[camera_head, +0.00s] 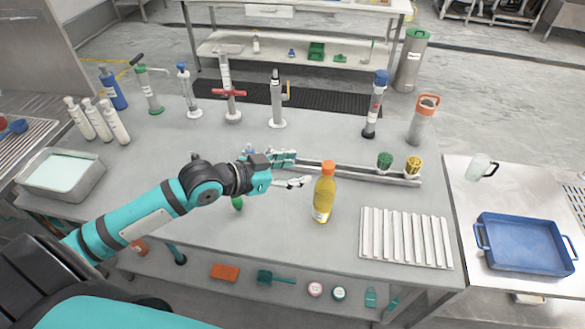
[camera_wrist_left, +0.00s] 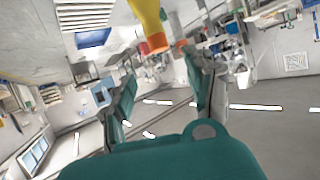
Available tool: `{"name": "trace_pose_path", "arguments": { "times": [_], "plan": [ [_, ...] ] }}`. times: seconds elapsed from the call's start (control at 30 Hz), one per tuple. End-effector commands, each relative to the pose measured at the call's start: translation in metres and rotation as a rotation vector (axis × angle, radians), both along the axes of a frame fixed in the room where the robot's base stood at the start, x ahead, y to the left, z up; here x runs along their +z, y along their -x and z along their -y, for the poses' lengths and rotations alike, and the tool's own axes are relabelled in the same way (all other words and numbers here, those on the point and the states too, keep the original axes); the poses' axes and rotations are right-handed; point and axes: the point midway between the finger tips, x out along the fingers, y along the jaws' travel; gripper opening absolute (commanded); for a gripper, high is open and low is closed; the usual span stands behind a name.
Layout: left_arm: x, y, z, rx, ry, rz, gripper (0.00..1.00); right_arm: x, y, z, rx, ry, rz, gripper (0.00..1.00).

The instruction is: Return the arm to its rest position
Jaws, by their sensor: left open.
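My left arm comes in from the left over the grey table. My left gripper (camera_head: 300,169) is open and empty above the middle of the table. A yellow bottle with an orange cap (camera_head: 324,194) stands upright just to the right of its fingertips, with a small gap in the picture. In the left wrist view, the open fingers of my left gripper (camera_wrist_left: 163,92) show with nothing between them, and the yellow bottle (camera_wrist_left: 147,20) appears beyond them at the top. My right gripper is not in view.
A metal rail with a green knob (camera_head: 385,160) and a yellow knob (camera_head: 413,165) lies behind the gripper. A white ribbed rack (camera_head: 405,236) is at right, a blue tray (camera_head: 524,243) on the side table. Several tall tools stand along the back. The front-left tabletop is mostly clear.

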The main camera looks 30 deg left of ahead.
Motion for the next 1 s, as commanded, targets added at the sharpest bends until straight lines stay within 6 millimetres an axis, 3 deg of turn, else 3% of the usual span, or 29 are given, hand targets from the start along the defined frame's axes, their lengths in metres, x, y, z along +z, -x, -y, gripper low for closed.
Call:
{"name": "trace_pose_path", "arguments": {
  "times": [0.33, 0.47, 0.7, 1.0],
  "plan": [
    [0.000, 0.000, 0.000, 0.000, 0.000, 0.000, 0.55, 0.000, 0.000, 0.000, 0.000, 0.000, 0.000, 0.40],
    [-0.016, 0.012, 0.010, 0.002, -0.013, -0.042, 0.55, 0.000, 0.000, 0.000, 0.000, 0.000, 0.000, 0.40],
    [-0.090, 0.094, 0.038, 0.095, -0.136, -0.321, 0.55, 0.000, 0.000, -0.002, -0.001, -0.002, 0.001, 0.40],
    [-0.126, 0.180, 0.030, 0.279, -0.243, -0.622, 0.55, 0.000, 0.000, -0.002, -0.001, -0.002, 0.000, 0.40]
  ]
}}
